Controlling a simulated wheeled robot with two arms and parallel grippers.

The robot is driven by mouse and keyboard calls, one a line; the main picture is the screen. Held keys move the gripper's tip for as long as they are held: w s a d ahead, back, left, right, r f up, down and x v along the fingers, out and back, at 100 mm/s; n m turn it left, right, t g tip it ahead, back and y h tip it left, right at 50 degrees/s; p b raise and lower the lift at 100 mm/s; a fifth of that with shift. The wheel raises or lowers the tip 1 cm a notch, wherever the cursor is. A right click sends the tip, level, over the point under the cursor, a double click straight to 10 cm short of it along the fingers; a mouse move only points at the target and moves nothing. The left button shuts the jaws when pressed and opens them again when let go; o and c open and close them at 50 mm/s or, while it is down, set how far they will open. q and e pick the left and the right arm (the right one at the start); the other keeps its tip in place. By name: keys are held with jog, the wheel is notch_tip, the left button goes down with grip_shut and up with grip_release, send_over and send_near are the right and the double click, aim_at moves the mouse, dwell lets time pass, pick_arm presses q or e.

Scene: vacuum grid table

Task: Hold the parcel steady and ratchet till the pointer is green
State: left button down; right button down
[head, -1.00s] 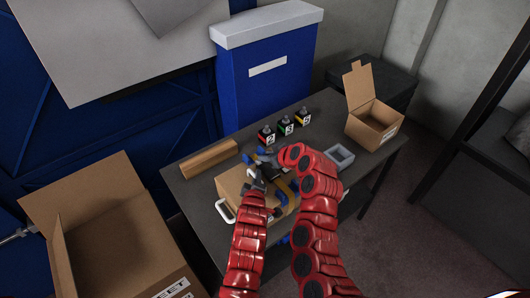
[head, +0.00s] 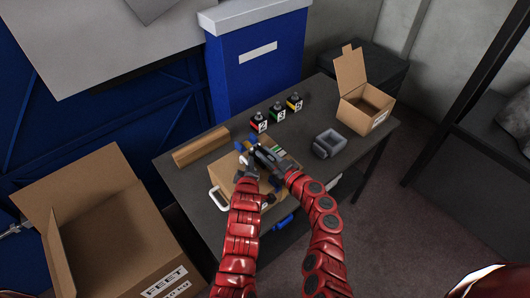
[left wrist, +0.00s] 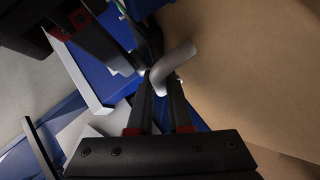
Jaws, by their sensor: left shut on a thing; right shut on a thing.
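The brown cardboard parcel (head: 226,178) lies on the dark table, partly hidden by my arms. It also fills the right of the left wrist view (left wrist: 245,65). My left gripper (head: 248,166) is at the parcel's left part. In the left wrist view its fingers (left wrist: 163,92) are closed around a pale grey bent handle (left wrist: 177,64) beside the parcel. My right gripper (head: 262,153) is over the parcel's top, shut on a dark part that looks like the ratchet lever, mostly hidden. A small green-and-white patch (head: 279,151) shows behind it; I cannot make out a pointer.
A brown bar (head: 201,147) and several small labelled blocks (head: 277,114) stand along the table's back. A grey tray (head: 330,144) and open carton (head: 360,110) are to the right. A large open box (head: 105,235) stands at front left. A white loop (head: 217,201) sticks out at the parcel's left.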

jog(key=shift+a, duration=0.15)
jog(key=c, duration=0.7)
grip_release()
jog(key=v, duration=1.2)
jog(key=shift+f, duration=0.15)
